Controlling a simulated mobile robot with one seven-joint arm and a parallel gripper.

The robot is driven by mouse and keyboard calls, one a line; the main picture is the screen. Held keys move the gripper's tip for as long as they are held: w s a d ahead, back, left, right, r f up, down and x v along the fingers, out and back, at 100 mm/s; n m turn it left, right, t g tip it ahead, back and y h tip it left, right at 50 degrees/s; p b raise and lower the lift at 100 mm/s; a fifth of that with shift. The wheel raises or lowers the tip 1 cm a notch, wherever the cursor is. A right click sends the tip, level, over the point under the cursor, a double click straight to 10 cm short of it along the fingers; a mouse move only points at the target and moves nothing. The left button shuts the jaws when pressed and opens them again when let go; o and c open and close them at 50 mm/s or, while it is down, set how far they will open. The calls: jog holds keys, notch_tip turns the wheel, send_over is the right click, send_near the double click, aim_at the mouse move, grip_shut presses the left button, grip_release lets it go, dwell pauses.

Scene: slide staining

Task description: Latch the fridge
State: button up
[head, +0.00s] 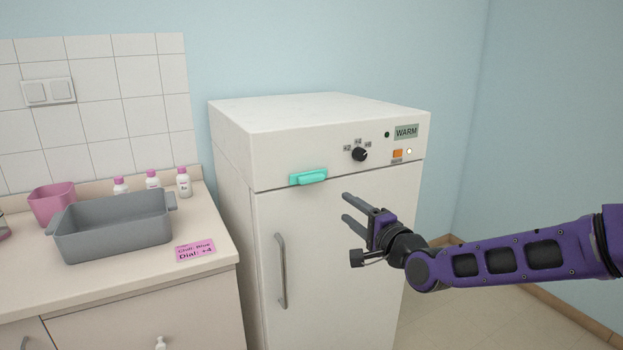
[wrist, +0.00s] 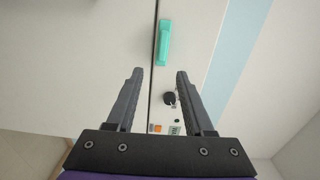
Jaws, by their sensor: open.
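The white fridge (head: 335,240) stands against the wall with its door looking shut. A teal latch (head: 308,177) lies level at the seam between the top panel and the door, towards the left. It also shows in the wrist view (wrist: 164,42), alongside the dark seam and beyond my fingertips. My gripper (head: 347,207) is open and empty in front of the door's upper part, to the right of and below the latch in the head view. In the wrist view my open fingers (wrist: 160,72) straddle the seam, touching nothing that I can see.
The panel carries a black dial (head: 360,154), an orange switch (head: 397,154) and a WARM display (head: 406,131). A grey door handle (head: 281,270) stands out below. The counter at left holds a grey tray (head: 115,235), a pink tub (head: 50,205), bottles and a pink note (head: 196,250).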

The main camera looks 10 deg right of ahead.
jog(key=b, duration=0.3)
send_near(313, 180)
jog(key=x, duration=0.9)
jog(key=shift+w, duration=0.2)
grip_shut()
